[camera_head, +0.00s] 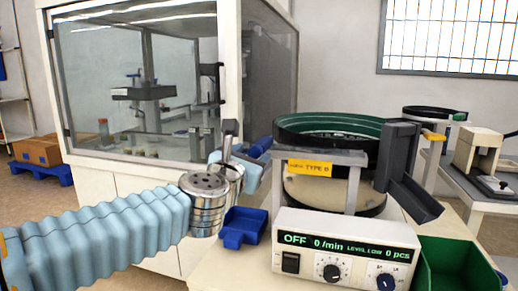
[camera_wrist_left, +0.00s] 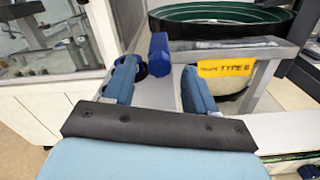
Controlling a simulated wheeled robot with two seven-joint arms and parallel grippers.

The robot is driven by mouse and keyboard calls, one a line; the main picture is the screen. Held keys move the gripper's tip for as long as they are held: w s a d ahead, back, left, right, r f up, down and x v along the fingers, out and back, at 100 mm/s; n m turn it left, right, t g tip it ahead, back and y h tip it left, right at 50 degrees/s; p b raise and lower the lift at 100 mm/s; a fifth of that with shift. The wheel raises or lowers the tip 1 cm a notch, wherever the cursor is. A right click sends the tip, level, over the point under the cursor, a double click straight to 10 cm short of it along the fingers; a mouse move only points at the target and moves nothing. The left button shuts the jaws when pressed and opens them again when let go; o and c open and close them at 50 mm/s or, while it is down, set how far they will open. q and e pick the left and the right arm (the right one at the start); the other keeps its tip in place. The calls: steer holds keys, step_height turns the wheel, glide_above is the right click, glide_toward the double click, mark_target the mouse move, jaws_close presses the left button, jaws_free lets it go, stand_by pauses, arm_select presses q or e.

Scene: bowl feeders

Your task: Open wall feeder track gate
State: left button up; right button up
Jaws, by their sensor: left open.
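A bowl feeder (camera_head: 330,125) with a black rim and green inside stands right of centre, with a yellow TYPE B label (camera_head: 310,168) on its grey frame. A dark grey track (camera_head: 415,195) slopes down at its right. A smaller feeder (camera_head: 434,113) stands further back by the wall, with a yellow-orange piece (camera_head: 433,135) at its front. I cannot tell which part is the gate. My left gripper (camera_head: 254,160) is open, left of the near feeder. In the left wrist view a dark blue knob-like piece (camera_wrist_left: 160,55) shows between its blue fingers, apart from both. My right gripper is out of view.
A control box (camera_head: 345,248) reading OFF stands in front of the near feeder. A blue bin (camera_head: 243,228) sits below my left gripper and a green bin (camera_head: 455,265) at the right. A glass-walled cabinet (camera_head: 228,60) rises behind my left arm.

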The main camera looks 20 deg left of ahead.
mark_target(255, 152)
arm_select(q)
steer(key=w, duration=0.6)
steer(key=shift+d+p, duration=0.1)
steer(key=shift+p, duration=0.25)
jaws_close()
